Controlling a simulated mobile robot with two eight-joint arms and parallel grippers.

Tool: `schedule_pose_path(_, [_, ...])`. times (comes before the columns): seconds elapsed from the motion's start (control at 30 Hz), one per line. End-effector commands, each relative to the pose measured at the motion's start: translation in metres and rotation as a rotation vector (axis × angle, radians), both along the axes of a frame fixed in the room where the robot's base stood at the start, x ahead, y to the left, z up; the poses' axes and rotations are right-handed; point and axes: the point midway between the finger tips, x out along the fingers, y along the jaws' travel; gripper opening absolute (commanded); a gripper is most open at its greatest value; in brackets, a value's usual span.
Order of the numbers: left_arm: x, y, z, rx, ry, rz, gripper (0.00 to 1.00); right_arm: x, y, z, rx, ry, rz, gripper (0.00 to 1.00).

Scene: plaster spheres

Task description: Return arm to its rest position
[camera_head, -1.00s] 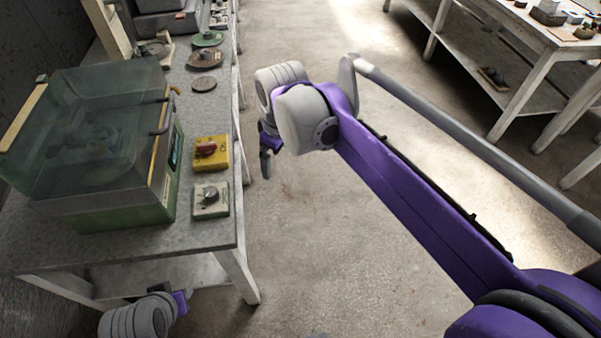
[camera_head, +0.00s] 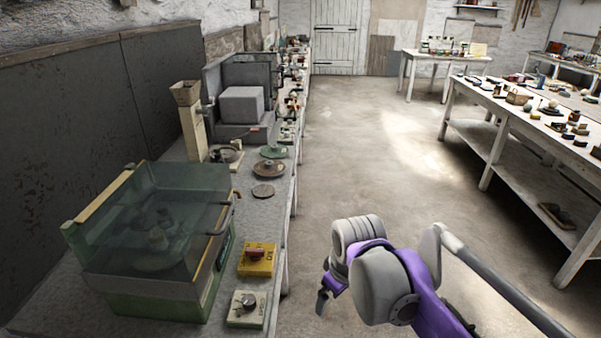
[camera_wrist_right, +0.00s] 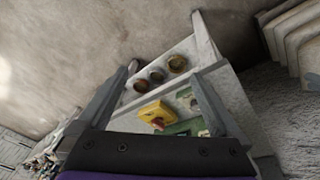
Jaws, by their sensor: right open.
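My right arm, purple and grey, comes in from the lower right in the head view and is bent at a grey elbow-like joint. Its gripper (camera_head: 323,300) hangs dark and partly hidden behind the arm, in the aisle just right of the left bench. In the right wrist view the gripper (camera_wrist_right: 160,98) is open, with two grey fingers apart and nothing held between them. Beyond the fingers show a yellow switch box (camera_wrist_right: 157,116) and several small round cups (camera_wrist_right: 157,75). My left gripper is not in view.
The left bench (camera_head: 283,210) carries a green machine with a clear lid (camera_head: 160,225), the yellow switch box (camera_head: 257,260), a pale knob box (camera_head: 246,309) and round discs (camera_head: 269,169). A cluttered right bench (camera_head: 500,112) stands opposite. The floor (camera_head: 375,150) between is clear.

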Motion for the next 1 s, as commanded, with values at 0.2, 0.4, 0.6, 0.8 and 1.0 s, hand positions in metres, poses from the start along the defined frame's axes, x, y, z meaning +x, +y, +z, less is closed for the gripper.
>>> schedule_pose_path(0.2, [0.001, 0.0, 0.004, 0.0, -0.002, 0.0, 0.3, -0.049, -0.023, -0.02, 0.043, -0.054, -0.168, 1.0])
schedule_pose_path(0.4, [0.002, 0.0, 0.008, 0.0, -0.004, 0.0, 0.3, -0.117, -0.048, -0.063, 0.119, -0.138, -0.416, 1.0])
schedule_pose_path(0.6, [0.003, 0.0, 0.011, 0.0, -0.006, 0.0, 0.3, -0.159, -0.06, -0.098, 0.176, -0.193, -0.572, 1.0])
schedule_pose_path(0.8, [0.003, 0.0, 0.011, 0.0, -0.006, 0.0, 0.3, -0.167, -0.062, -0.106, 0.19, -0.204, -0.606, 1.0])
schedule_pose_path(1.0, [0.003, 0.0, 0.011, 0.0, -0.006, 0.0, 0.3, -0.167, -0.062, -0.106, 0.19, -0.204, -0.606, 1.0])
